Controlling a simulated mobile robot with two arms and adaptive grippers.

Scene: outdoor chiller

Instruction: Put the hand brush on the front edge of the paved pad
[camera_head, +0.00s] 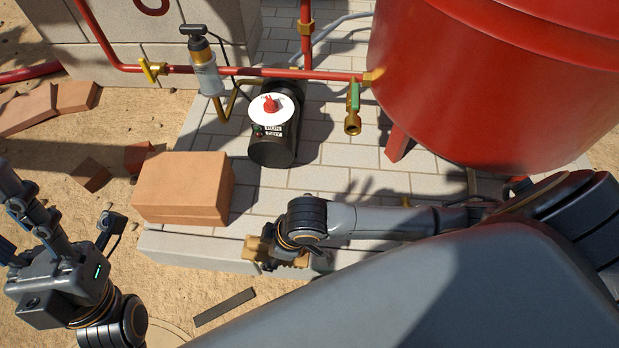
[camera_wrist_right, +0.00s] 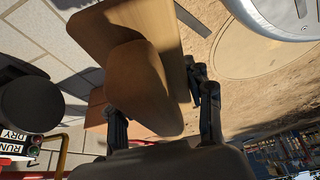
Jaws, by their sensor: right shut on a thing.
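The hand brush (camera_head: 262,246), a tan wooden thing, is in my right gripper (camera_head: 283,254) at the front edge of the paved pad (camera_head: 200,246). In the right wrist view the brush (camera_wrist_right: 142,85) fills the space between the two dark fingers of my right gripper (camera_wrist_right: 163,120). The arm partly hides the brush in the head view, and I cannot tell whether it touches the pad. My left gripper (camera_head: 62,212) is at the left over the sand, its fingers spread and empty, well apart from the brush.
An orange brick block (camera_head: 183,188) stands on the pad left of my right gripper. Behind are a black motor (camera_head: 272,140), red pipes (camera_head: 240,71) with a green-handled valve (camera_head: 353,100), and a large red tank (camera_head: 490,80). A dark flat strip (camera_head: 224,307) lies on the sand in front.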

